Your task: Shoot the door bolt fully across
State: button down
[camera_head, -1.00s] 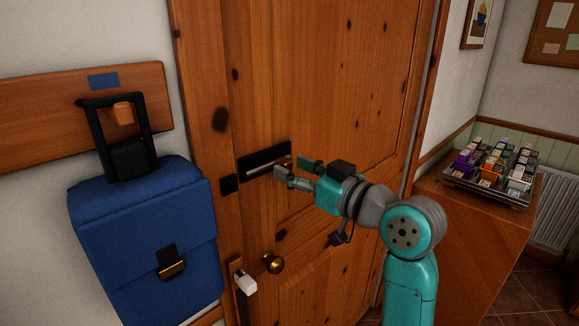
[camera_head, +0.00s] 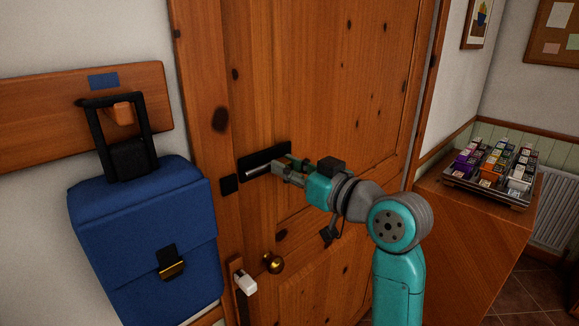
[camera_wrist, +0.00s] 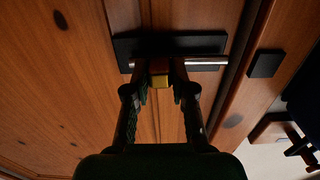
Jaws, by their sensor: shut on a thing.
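The door bolt has a black plate (camera_head: 256,158) on the wooden door, with a silver rod (camera_head: 258,171) along it. The rod also shows in the wrist view (camera_wrist: 208,61). A square black keeper (camera_head: 229,184) sits on the frame to the left; in the wrist view it is at the right (camera_wrist: 265,63). The rod's tip is short of the keeper, with a gap between. My gripper (camera_head: 281,168) is at the bolt, shut on its brass knob (camera_wrist: 160,79), which shows between the fingers in the wrist view. The fingers partly hide the rod.
A brass door knob (camera_head: 273,263) and a white-handled fitting (camera_head: 245,283) are below the bolt. A blue bag (camera_head: 145,240) hangs at the left on a wooden rail (camera_head: 40,118). A wooden cabinet (camera_head: 470,235) with a tray of small packets stands at the right.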

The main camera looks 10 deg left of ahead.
aim_at(261, 169)
jog(key=s+a, duration=0.2)
jog(key=s, duration=0.1)
jog(key=shift+s+a, duration=0.3)
jog(key=shift+a, duration=0.1)
jog(key=c, duration=1)
grip_release()
jog(key=shift+o, duration=0.2)
jog(key=shift+d, duration=0.1)
jog(key=v, duration=1.1)
jog(key=shift+s+d, duration=0.25)
jog(key=shift+d, duration=0.05)
